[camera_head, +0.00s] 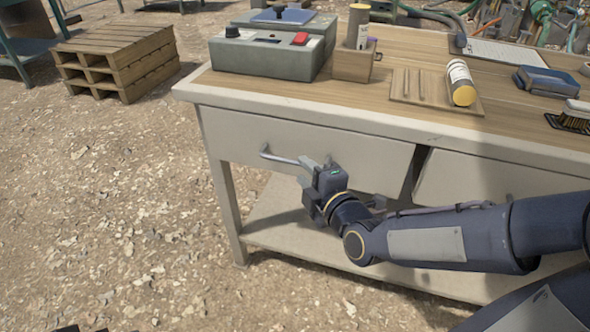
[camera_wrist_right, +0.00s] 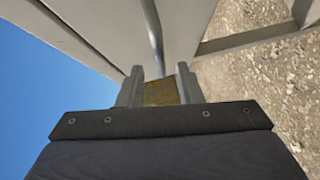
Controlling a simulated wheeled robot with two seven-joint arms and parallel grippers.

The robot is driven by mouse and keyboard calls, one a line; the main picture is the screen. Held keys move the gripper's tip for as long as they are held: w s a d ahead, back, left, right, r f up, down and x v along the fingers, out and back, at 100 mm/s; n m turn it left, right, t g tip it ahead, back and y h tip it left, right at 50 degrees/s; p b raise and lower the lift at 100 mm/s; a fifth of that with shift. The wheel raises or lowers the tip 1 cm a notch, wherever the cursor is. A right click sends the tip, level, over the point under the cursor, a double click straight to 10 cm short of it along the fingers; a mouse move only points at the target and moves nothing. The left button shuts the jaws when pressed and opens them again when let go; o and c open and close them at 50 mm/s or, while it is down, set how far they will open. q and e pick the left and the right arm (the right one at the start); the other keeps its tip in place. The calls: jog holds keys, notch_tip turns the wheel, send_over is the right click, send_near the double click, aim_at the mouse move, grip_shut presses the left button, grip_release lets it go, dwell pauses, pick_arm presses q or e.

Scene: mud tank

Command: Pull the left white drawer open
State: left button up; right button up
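The left white drawer (camera_head: 235,133) is the pale front below the left part of the worktop. A dark gap shows at its right edge; I cannot tell whether it stands slightly out. Its grey bar handle (camera_head: 281,159) runs across the front, and its right part is hidden by my right gripper (camera_head: 309,170). In the right wrist view the handle (camera_wrist_right: 153,28) runs down towards the space between the fingers of my right gripper (camera_wrist_right: 160,76). The fingers are apart, one on each side of the bar, with room beside it. My left gripper is not in view.
A second white drawer (camera_head: 470,181) lies to the right, and a lower shelf (camera_head: 275,226) is below. Gravel ground (camera_head: 110,190) left of the table is clear.

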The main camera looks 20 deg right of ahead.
aim_at(297, 164)
jog(key=b+x, duration=0.1)
jog(key=x, duration=0.4)
jog(key=shift+w, duration=0.2)
grip_shut()
